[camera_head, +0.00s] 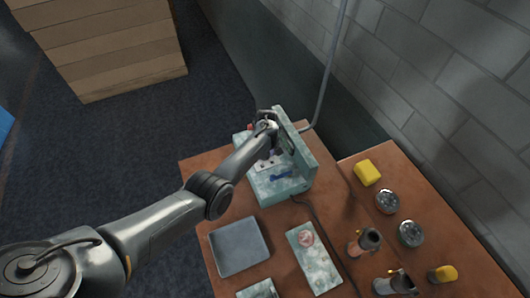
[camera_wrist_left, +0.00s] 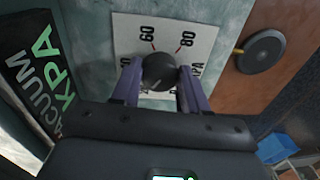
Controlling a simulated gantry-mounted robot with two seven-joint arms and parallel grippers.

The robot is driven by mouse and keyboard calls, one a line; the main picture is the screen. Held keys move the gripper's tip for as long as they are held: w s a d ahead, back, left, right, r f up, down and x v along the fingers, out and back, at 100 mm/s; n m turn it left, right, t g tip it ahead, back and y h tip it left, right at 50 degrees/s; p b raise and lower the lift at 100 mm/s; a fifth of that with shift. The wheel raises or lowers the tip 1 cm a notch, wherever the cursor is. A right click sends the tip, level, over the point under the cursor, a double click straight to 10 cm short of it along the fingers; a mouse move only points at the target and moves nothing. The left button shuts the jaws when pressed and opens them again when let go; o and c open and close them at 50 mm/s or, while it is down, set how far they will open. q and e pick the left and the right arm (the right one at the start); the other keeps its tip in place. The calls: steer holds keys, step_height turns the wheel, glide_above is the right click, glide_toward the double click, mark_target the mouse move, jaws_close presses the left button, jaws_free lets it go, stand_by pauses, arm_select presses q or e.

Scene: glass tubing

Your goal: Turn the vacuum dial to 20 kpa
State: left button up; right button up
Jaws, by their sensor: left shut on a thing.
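The vacuum dial (camera_wrist_left: 159,71) is a round black knob on a white scale plate (camera_wrist_left: 196,32) in the left wrist view. The numbers 60 and 80 show on the plate; other marks are partly covered by my fingers. My left gripper (camera_wrist_left: 160,82) is shut on the dial, one purple finger on each side. A dark sign (camera_wrist_left: 35,70) with "VACUUM KPA" stands to the left of it. In the head view the pale green vacuum unit (camera_head: 304,158) stands at the table's far end, with my left gripper (camera_head: 268,138) at it. The dial is hidden there.
A grey tray (camera_head: 239,246), a pale board (camera_head: 314,262), a yellow block (camera_head: 367,172), two round dishes (camera_head: 387,201) and dark-topped tools (camera_head: 365,243) lie on the brown table (camera_head: 205,161). A grey hose (camera_head: 331,75) rises behind the unit. A round black disc (camera_wrist_left: 262,51) lies right of the scale.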

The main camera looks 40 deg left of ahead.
arm_select(q)
steer(key=shift+f, duration=0.1)
stand_by(0.3)
steer(key=o, duration=1.1)
steer(key=shift+c, duration=0.2)
steer(key=shift+r, duration=0.45)
step_height(320, 180, up, 10)
steer(key=p, duration=0.1)
steer(key=shift+w+p, duration=0.15)
steer(key=shift+p, duration=0.25)
